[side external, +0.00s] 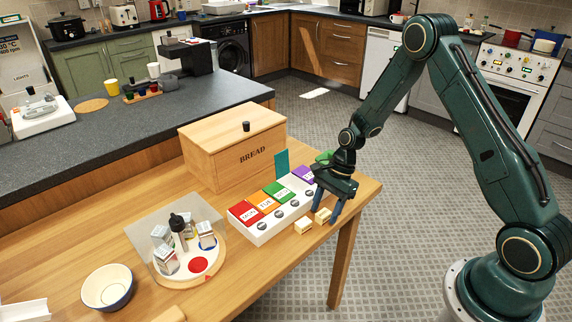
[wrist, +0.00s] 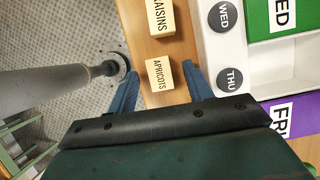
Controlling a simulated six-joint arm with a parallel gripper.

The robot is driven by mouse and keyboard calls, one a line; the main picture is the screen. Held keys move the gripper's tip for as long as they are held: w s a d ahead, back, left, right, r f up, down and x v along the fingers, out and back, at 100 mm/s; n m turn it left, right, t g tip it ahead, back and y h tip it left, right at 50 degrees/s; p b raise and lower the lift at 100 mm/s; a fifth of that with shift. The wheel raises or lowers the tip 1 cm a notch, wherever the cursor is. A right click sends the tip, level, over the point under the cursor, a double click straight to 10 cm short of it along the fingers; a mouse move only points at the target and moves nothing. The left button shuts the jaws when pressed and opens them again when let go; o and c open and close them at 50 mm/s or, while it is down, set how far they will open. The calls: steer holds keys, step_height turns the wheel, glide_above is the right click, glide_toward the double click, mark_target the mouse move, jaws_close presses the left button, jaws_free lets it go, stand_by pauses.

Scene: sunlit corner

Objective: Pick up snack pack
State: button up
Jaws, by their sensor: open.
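Two small cream snack packs lie near the table's front edge. One is labelled APRICOTS (wrist: 160,82) and the other RAISINS (wrist: 147,17). In the side view the apricots pack (side external: 322,215) is on the right, close under my gripper (side external: 328,210), and the raisins pack (side external: 303,227) is to its left. My gripper (wrist: 158,72) is open, its blue fingers on either side of the apricots pack in the wrist view, with gaps showing. The white day box (side external: 262,238) stands beside the packs. Its THU compartment (wrist: 262,78) is uncovered and looks empty; a teal lid (side external: 282,163) stands upright.
A wooden bread box (side external: 232,150) stands behind the day box. A round tray (side external: 217,264) with small cartons and a dark bottle is at left, with a bowl (side external: 108,288) beyond it. The table's right edge lies close to my gripper.

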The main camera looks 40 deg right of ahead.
mark_target(325, 211)
steer(key=shift+a+f, duration=0.1)
steer(key=shift+f, duration=0.1)
steer(key=shift+c, duration=0.4)
steer(key=c, duration=1)
steer(key=shift+r, duration=0.1)
step_height(325, 211, up, 20)
steer(key=shift+f, duration=0.1)
steer(key=shift+w, duration=0.1)
stand_by(0.6)
